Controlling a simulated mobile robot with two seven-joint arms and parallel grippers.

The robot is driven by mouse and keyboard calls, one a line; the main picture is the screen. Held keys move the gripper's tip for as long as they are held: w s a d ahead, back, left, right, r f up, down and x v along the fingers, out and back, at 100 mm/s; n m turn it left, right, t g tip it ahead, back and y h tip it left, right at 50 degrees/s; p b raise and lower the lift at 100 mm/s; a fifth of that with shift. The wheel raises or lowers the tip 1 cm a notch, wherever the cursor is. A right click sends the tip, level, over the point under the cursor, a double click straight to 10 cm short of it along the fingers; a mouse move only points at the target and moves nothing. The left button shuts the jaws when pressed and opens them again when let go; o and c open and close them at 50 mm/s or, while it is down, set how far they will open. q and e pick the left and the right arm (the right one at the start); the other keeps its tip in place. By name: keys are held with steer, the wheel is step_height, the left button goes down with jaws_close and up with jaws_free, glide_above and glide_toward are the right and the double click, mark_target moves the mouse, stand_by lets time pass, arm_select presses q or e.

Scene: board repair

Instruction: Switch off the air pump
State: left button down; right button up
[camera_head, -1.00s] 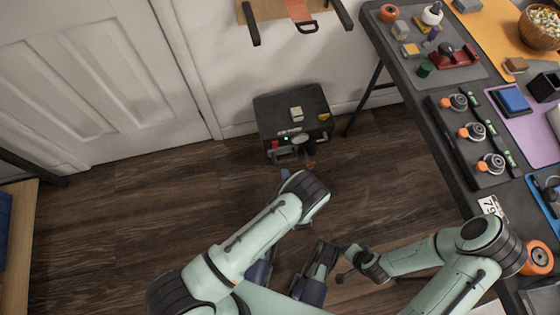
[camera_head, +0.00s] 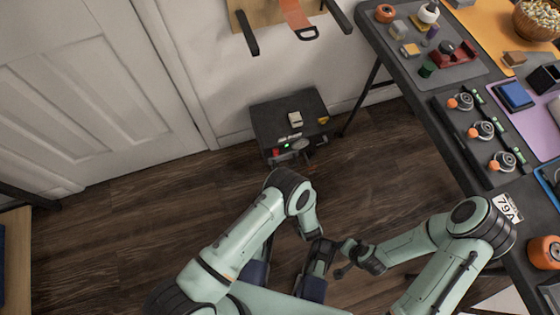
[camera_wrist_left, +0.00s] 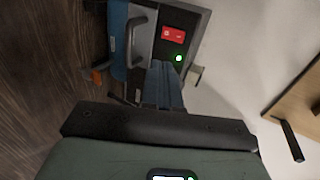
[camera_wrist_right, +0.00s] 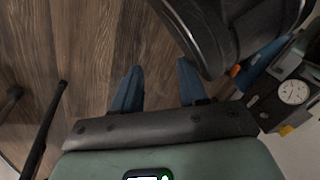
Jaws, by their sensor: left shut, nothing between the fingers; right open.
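The air pump (camera_head: 268,125) is a dark box on the floor against the white wall, with a green light lit on its front. In the left wrist view the pump (camera_wrist_left: 198,22) shows a red switch (camera_wrist_left: 173,34), the lit green light (camera_wrist_left: 179,58) and a grey handle (camera_wrist_left: 138,42). My left gripper (camera_wrist_left: 163,68) is shut and empty, its blue fingertips just below the switch in that view and close to the light. Whether they touch the panel is unclear. My right gripper (camera_wrist_right: 158,85) is open and empty over the floor. The pump's round gauge (camera_wrist_right: 293,92) shows at its right.
A workbench (camera_head: 415,125) with parts and tools stands to the right of the pump. A wooden shelf (camera_head: 270,22) is on the wall above it. A white door (camera_head: 85,90) is at the left. The wooden floor (camera_head: 150,220) before the door is clear.

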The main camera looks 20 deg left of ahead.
arm_select(q)
steer(key=b, duration=0.4)
glide_toward(277, 155)
steer(key=x, duration=0.5)
steer(key=shift+a+f, duration=0.1)
steer(key=shift+f, duration=0.15)
steer(key=shift+w+a+b, duration=0.35)
steer(key=shift+w, duration=0.2)
arm_select(e)
steer(key=s+d+f+g, duration=0.1)
steer(key=s+f+g, duration=0.2)
steer(key=s, duration=0.6)
steer(key=shift+f+m, duration=0.3)
steer(key=shift+f, duration=1.1)
